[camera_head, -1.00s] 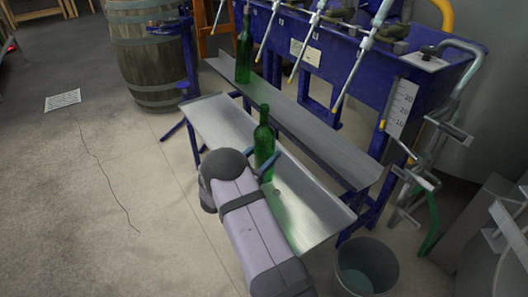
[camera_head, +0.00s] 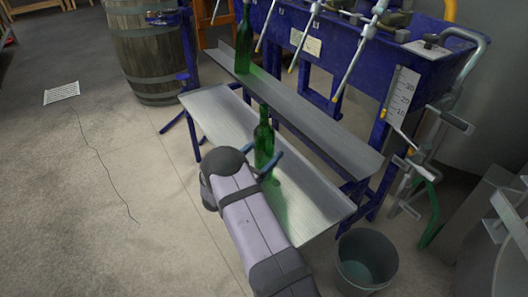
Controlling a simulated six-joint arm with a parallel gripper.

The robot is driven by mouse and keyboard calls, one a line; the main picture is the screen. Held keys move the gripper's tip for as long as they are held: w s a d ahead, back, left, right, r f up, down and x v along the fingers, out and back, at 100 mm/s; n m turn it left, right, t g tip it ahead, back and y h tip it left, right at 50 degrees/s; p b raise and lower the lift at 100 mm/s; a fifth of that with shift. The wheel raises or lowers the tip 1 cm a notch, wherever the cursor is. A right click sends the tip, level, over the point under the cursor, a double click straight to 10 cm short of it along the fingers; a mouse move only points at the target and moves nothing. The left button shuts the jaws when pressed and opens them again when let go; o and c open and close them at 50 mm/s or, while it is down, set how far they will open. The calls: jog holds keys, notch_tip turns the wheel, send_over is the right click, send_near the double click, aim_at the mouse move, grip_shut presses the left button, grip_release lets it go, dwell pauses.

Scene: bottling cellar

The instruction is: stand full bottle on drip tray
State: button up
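A green bottle (camera_head: 264,140) is upright over the wide lower metal tray (camera_head: 215,110). My gripper (camera_head: 268,168) reaches it from the front, with its blue fingers at the bottle's lower body, and appears shut on it. The gripper body hides part of the fingers and the bottle's base, so I cannot tell whether the base touches the tray. A second green bottle (camera_head: 243,48) stands on the narrow upper metal shelf (camera_head: 300,115) at the back left. I cannot see the fill level of either bottle.
A blue filling machine (camera_head: 345,48) with several angled spouts stands behind the shelf. A grey bucket (camera_head: 366,262) is on the floor at the right front. A wooden barrel (camera_head: 148,50) stands at the back left. The floor on the left is mostly clear.

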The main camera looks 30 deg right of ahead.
jog(key=p+v, duration=0.1)
jog(key=v, duration=1.1)
jog(key=w+a+r+n+t+y, duration=0.1)
jog(key=w+a+n+t+y, duration=0.35)
jog(key=w+a+y, duration=0.45)
jog(key=s+a+n+g+y, duration=0.3)
jog(key=s+a+n+y, duration=0.1)
jog(key=s+a+y, duration=0.35)
jog(key=s+d+r+n+g, duration=0.1)
jog(key=s+n+g, duration=0.4)
jog(key=s, duration=2.3)
jog(key=g, duration=0.3)
jog(key=shift+d+r, duration=0.1)
